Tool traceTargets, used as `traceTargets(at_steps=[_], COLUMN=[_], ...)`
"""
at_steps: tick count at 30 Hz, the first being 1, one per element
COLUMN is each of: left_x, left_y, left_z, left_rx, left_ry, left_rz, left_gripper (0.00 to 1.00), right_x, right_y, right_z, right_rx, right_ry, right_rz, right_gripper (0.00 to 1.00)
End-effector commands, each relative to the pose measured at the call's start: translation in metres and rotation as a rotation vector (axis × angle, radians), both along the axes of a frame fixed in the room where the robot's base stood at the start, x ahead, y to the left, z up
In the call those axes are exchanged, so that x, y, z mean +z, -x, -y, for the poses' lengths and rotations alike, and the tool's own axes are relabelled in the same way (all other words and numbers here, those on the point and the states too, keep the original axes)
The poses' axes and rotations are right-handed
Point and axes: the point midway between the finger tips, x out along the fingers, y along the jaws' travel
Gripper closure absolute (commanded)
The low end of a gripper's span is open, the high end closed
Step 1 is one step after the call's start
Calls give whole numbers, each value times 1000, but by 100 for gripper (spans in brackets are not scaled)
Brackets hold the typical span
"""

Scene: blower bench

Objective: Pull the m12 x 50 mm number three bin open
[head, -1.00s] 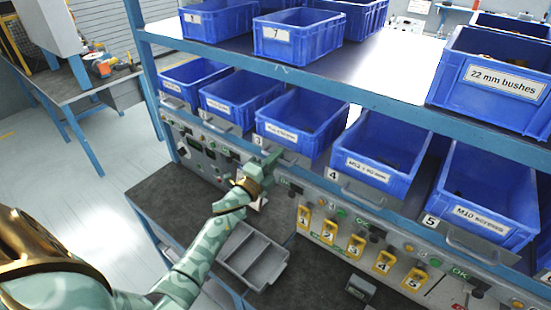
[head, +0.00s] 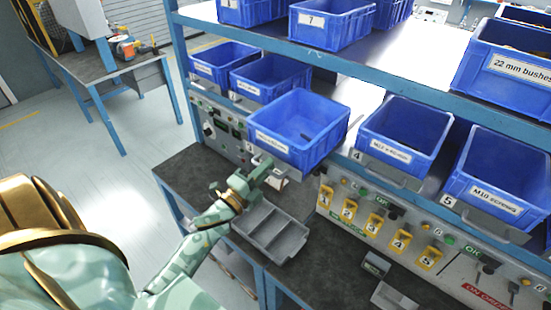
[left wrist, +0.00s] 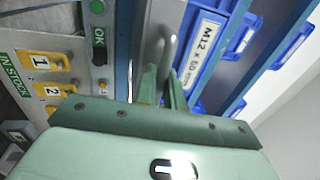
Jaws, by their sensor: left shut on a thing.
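The number three bin (head: 312,112) is a blue open-topped box on the lower shelf. It sticks out past the shelf front, further than the bins beside it. Its label reads "M12 x 50" in the left wrist view (left wrist: 205,48); in the head view the label is too small to read well. My left gripper (head: 264,172) is just below the front of this bin. In the left wrist view my gripper (left wrist: 168,82) is shut on the grey bar handle (left wrist: 168,38) beside the label. My right gripper is not in view.
Bin 4 (head: 408,128) and the M10 screws bin (head: 503,172) stand to the right. A grey divided tray (head: 270,232) lies on the dark bench below my gripper. A panel with numbered yellow holders (head: 375,226) runs along the right.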

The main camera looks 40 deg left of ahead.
Motion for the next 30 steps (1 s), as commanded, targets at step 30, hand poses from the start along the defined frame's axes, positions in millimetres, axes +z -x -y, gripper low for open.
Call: traceTargets(at_steps=[30], left_x=[-2], left_y=[19], left_z=[-1], left_rx=[0], left_ry=[0], left_rz=[-1], left_gripper=[74], right_x=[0], right_y=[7], right_z=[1], right_rx=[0], right_ry=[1], right_rz=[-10], right_gripper=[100])
